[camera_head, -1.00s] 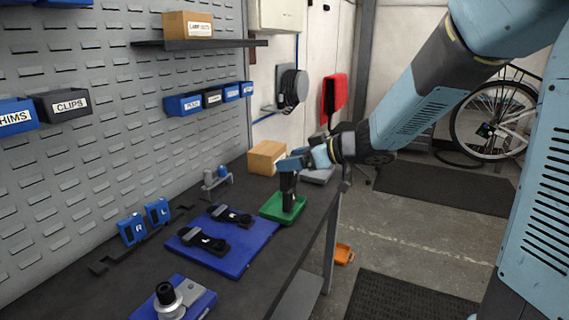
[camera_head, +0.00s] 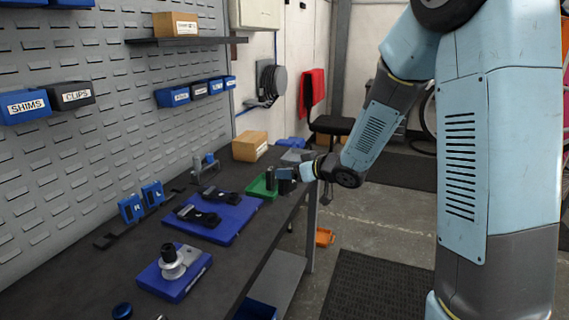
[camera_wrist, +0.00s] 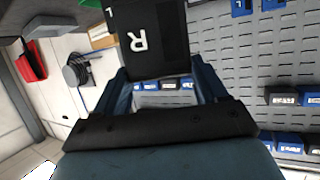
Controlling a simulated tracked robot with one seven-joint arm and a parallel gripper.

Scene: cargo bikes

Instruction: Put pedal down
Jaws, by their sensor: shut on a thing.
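My gripper (camera_head: 284,174) is shut on a black block-like pedal marked R (camera_wrist: 140,42), in the wrist view between the two blue fingers (camera_wrist: 155,82). In the head view the gripper is at the right edge of the bench, by the green tray (camera_head: 258,190). A second dark upright block (camera_head: 271,179) shows at the tray, just left of the gripper. A white L (camera_wrist: 110,12) shows beside the held pedal. Whether the held pedal touches the tray or bench cannot be told. Blue holders marked R (camera_head: 131,208) and L (camera_head: 153,194) stand near the pegboard.
A blue mat (camera_head: 232,228) with two black crank-like parts (camera_head: 197,216) lies mid-bench. A blue block with a metal hub (camera_head: 172,262) is nearer. A cardboard box (camera_head: 250,146) stands behind the tray. The pegboard with bins (camera_head: 172,96) bounds the left.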

